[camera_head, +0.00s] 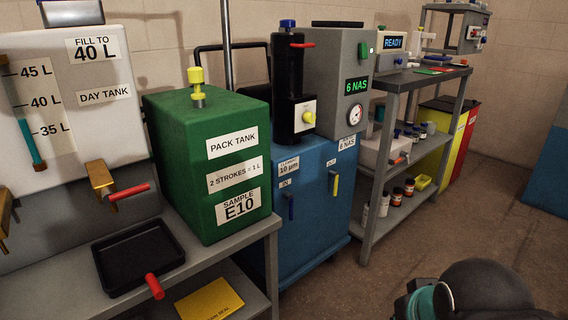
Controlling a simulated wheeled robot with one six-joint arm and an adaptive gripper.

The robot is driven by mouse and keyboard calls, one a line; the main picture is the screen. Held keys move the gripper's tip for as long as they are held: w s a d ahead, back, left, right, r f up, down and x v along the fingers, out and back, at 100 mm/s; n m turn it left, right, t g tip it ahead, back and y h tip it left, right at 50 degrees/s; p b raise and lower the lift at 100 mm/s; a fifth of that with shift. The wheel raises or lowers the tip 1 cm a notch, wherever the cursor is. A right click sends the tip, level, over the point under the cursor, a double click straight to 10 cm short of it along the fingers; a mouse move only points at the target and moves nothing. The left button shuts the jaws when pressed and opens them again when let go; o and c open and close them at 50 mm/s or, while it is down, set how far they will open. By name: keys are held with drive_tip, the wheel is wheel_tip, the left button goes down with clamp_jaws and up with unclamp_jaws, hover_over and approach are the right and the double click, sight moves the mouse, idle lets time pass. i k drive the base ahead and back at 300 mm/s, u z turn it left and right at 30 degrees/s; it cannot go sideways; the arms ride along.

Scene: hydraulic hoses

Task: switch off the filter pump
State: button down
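The filter pump unit is a blue cart (314,230) in the middle of the camera_head view. My gripper's fingers are not in view; a dark part of my arm with a teal ring shows at bottom right.
A green pack tank (210,165) and a black drip tray (138,258) stand on a grey bench at left, beside the white day tank (75,110). A grey shelf rack (400,185) with bottles stands right of the cart. Open brown floor (430,235) lies in front.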

sight(363, 54)
drive_tip(key=k, duration=0.6)
drive_tip(key=z, duration=0.65)
drive_tip(key=i, duration=1.55)
drive_tip(key=u, duration=0.4)
